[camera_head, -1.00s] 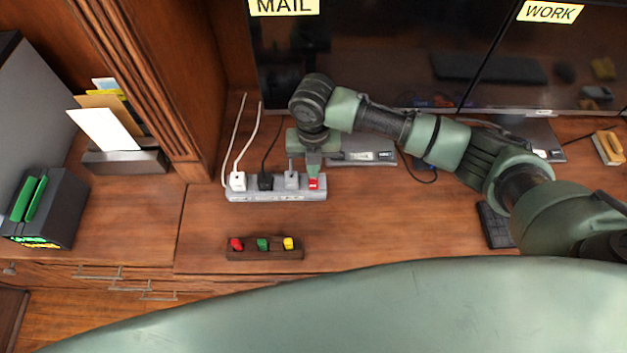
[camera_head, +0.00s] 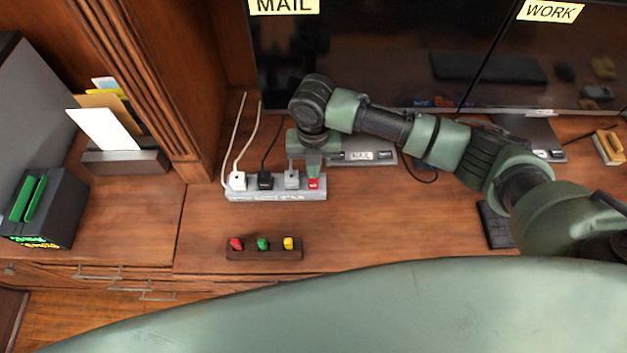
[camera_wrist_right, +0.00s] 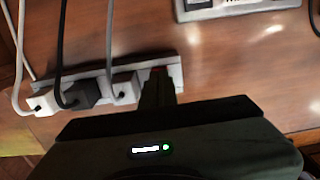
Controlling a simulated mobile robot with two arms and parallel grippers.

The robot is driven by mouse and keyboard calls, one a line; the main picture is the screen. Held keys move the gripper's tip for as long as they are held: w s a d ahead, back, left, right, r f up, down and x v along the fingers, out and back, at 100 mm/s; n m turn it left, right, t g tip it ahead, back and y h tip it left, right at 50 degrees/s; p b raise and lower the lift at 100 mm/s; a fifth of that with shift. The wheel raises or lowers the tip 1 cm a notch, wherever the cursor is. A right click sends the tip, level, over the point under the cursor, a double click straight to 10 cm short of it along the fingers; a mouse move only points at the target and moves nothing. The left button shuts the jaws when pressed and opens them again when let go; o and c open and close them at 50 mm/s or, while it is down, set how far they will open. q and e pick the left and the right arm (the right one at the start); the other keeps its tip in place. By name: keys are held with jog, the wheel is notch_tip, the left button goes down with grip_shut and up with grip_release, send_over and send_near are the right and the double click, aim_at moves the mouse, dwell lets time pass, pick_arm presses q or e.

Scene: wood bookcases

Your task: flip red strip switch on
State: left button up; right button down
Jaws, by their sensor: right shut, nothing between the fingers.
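The grey power strip (camera_head: 262,195) lies on the desk with several plugs in it. Its red switch (camera_head: 314,184) is at the right end, and a sliver of the red switch also shows in the right wrist view (camera_wrist_right: 159,68). My right gripper (camera_head: 313,174) is shut and empty, pointing down with its fingertips at the red switch. The fingers hide part of the switch, so I cannot tell whether it is on or off. The strip in the right wrist view (camera_wrist_right: 172,72) runs behind the fingertips. My left gripper is not in view.
A dark block with red, green and yellow buttons (camera_head: 262,254) lies in front of the strip. White and black cords (camera_head: 238,140) run up from the plugs. The desk right of the block is clear.

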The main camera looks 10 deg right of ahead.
jog(key=shift+f+b, duration=0.4)
jog(key=shift+f, duration=0.4)
jog(key=shift+s, duration=0.1)
notch_tip(320, 180, up, 7)
jog(key=p, duration=0.7)
jog(key=shift+r, duration=0.1)
dwell(0.5)
